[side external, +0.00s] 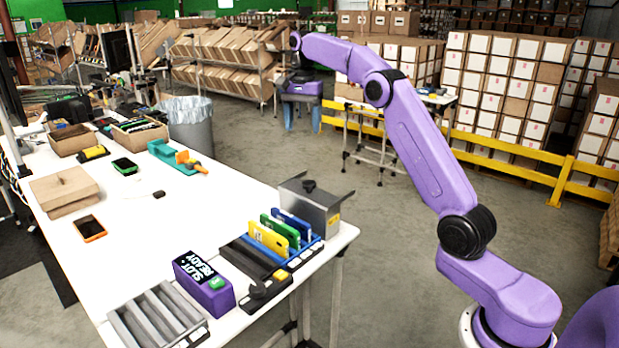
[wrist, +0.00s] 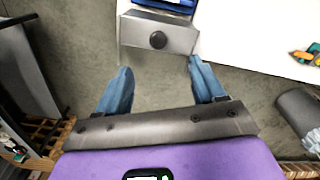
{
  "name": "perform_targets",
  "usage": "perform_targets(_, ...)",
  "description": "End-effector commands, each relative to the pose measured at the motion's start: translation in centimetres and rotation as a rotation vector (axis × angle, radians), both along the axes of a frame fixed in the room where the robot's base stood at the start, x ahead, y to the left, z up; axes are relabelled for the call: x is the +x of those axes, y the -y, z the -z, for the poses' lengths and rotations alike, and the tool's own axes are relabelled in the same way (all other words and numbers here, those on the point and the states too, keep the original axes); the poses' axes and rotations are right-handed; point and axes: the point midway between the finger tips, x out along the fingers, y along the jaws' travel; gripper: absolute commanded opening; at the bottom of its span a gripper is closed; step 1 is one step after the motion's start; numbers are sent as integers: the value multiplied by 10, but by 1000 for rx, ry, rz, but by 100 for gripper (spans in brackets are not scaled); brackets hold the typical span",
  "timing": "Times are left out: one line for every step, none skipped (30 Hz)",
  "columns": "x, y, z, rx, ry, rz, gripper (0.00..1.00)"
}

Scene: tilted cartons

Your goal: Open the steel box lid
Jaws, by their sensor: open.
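The steel box (side external: 322,217) stands at the right edge of the white table, behind a rack of coloured cards. My gripper (side external: 302,128) is well apart from the box, out past the table edge in the picture. Its blue fingers are spread and empty, also in the wrist view (wrist: 160,66).
The card rack (side external: 290,245) stands close to the box, with a purple device (side external: 205,284) and a grey slotted tray (side external: 158,318) nearby. A teal tool (side external: 172,157) lies farther back on the table (side external: 150,225). A bin (side external: 190,125) stands behind it. Open floor lies under my gripper.

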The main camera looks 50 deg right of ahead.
Motion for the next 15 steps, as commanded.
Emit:
perform_targets(1,11,1,0,0,44,69)
perform_targets(2,15,1,0,0,62,69)
perform_targets(2,21,1,0,0,84,69)
perform_targets(2,24,1,0,0,97,69)
perform_targets(1,26,1,0,0,106,69)
perform_targets(1,28,1,0,0,114,69)
perform_targets(1,29,2,0,-1,117,69)
perform_targets(1,29,2,0,-1,119,69)
perform_targets(1,29,4,0,-1,119,69)
perform_targets(1,29,5,0,-1,119,69)
perform_targets(1,29,7,0,-2,118,69)
perform_targets(1,29,10,0,-2,118,69)
perform_targets(1,29,13,1,-4,117,69)
perform_targets(1,29,15,1,-4,117,69)
perform_targets(1,29,19,1,-4,116,69)
